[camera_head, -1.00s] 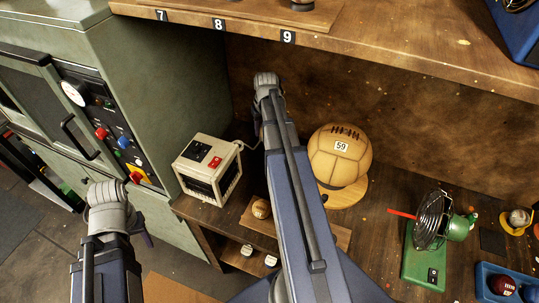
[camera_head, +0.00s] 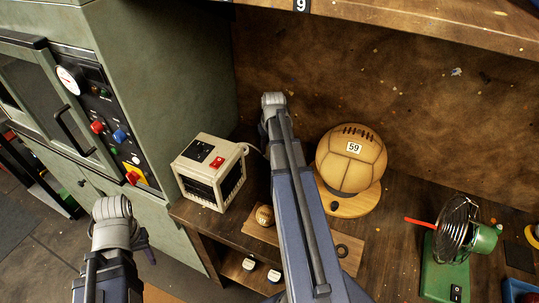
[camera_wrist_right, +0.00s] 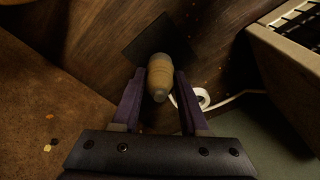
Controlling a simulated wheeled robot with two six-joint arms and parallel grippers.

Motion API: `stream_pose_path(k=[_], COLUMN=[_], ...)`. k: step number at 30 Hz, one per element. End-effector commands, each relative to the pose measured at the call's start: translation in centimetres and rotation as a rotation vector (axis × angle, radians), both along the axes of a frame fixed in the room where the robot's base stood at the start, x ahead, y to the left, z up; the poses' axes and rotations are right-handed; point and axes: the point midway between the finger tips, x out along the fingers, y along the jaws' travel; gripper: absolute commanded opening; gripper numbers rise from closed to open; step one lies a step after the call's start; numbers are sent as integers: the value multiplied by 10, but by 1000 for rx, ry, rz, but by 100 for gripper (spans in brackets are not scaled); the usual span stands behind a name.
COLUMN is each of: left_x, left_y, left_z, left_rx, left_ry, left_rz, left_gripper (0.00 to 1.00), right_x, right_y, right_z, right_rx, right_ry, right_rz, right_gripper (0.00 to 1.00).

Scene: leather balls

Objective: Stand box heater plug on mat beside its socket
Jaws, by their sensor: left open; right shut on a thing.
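The cream box heater (camera_head: 211,172), with a red switch on top, stands on the lower bench beside the green cabinet. Its edge shows at the right of the right wrist view (camera_wrist_right: 283,68). My right gripper (camera_wrist_right: 159,80) is shut on a tan, ribbed, barrel-shaped plug (camera_wrist_right: 159,75), which is tilted in this view. A dark square mat (camera_wrist_right: 138,42) lies beyond the plug; I cannot tell whether they touch. In the head view my right arm hides this gripper, plug and mat. My left gripper (camera_head: 146,243) is open and empty, low at the left.
A white cord (camera_wrist_right: 203,98) curls beside the right fingers. A large ball marked 59 (camera_head: 351,158) sits on a wooden stand right of my right arm. A green fan (camera_head: 458,235) stands further right. The shelf (camera_head: 400,30) overhangs the bench.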

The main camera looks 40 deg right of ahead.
Motion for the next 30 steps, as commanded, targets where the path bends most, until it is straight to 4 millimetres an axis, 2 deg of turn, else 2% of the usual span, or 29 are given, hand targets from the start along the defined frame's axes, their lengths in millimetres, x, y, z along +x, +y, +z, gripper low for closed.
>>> stream_pose_path(k=[1, 3, 16, 17, 24, 30], left_x=[0, 0, 0, 0, 0, 0], left_y=[0, 0, 0, 0, 0, 0], left_z=[-14, -20, -23, -22, -21, -21], left_rx=[0, 0, 0, 0, 0, 0], left_ry=[0, 0, 0, 0, 0, 0], left_rz=[0, 0, 0, 0, 0, 0], left_gripper=[50, 50, 50, 50, 50, 50], right_x=[0, 0, 0, 0, 0, 0], right_y=[0, 0, 0, 0, 0, 0], right_z=[-14, -20, -23, -22, -21, -21], right_rx=[0, 0, 0, 0, 0, 0], right_ry=[0, 0, 0, 0, 0, 0], right_rz=[0, 0, 0, 0, 0, 0], right_gripper=[0, 0, 0, 46, 73, 74])
